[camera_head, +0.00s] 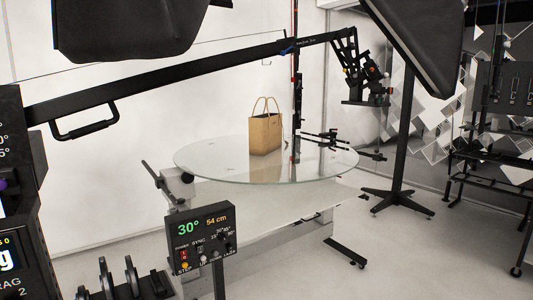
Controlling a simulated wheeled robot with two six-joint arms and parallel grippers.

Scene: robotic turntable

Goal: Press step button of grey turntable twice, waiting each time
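A round glass turntable (215,165) stands in the middle on a pale base. A tan paper-like bag (265,135) with two handles stands upright on it. A dark control box (202,238) on a post stands in front of the turntable. Its display reads 30° in green and 54 cm in orange. A small yellow button (185,266) sits at its lower left, beside small lettering that seems to read STEP. A red switch (184,254) is just above it. Neither of my grippers shows in the head view.
A black boom (170,80) with a handle crosses above the turntable toward a jointed mount (360,80) at right. A dark panel (15,200) fills the left edge. Black upright parts (108,280) stand at lower left. A light stand (402,140) is at right. Floor at lower right is clear.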

